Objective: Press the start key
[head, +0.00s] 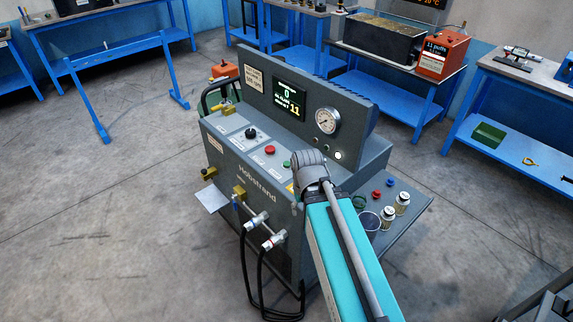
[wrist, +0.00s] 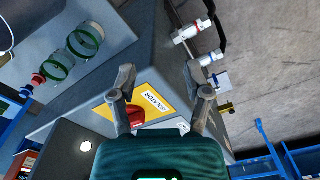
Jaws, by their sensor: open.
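The grey machine (head: 228,160) stands in the middle of the head view. On its sloping panel are a black knob (head: 251,133), a red button (head: 270,150) and a green button (head: 286,163) close to my wrist. The key labels are too small to read, so I cannot tell which is the start key. In the wrist view my gripper (wrist: 160,72) is open and empty. Its fingers are over a yellow plate marked ISOLATOR (wrist: 153,99), with a red switch (wrist: 135,114) between them.
A display (head: 289,98), a gauge (head: 327,121) and a lit white lamp (head: 338,155) are on the upright back panel. Valves (head: 272,242) with black hoses stick out in front. Blue benches (head: 371,85) stand behind across open floor.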

